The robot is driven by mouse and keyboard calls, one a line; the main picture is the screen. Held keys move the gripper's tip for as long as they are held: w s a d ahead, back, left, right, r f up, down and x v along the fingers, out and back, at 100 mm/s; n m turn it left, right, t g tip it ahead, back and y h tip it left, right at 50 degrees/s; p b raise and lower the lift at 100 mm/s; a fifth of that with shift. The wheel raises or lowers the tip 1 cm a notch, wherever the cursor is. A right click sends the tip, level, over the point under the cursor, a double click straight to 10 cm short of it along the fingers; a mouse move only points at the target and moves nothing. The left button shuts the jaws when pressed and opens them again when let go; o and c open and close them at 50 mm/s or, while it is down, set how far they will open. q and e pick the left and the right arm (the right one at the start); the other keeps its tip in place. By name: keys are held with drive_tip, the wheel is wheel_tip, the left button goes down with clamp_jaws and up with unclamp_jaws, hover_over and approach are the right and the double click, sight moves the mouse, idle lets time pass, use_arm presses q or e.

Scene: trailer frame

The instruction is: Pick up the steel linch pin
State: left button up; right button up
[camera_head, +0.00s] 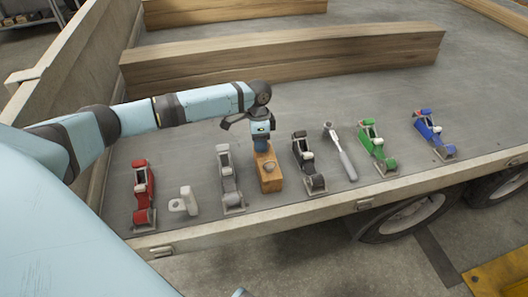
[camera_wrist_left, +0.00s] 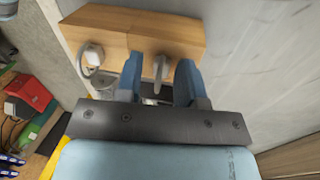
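A wooden block (camera_head: 268,180) stands on the grey trailer bed, in the row of tools. In the left wrist view the block (camera_wrist_left: 110,30) bears a grey ring-shaped piece (camera_wrist_left: 160,68), which looks like the steel linch pin, and a whitish round-headed piece (camera_wrist_left: 93,55) further left. My left gripper (camera_head: 261,146) points down at the block's far end. In the left wrist view its blue fingers (camera_wrist_left: 160,82) are apart, one on each side of the grey piece, with gaps visible. The lower part of that piece is hard to make out. My right gripper is not seen.
A grey strap-like tool (camera_head: 230,180) and a black one (camera_head: 307,165) stand close on either side of the block. A ratchet wrench (camera_head: 341,153), red, green and blue tools and a white fitting (camera_head: 184,203) share the row. Long timbers (camera_head: 285,58) lie behind.

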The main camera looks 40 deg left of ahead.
use_arm(q)
clamp_jaws()
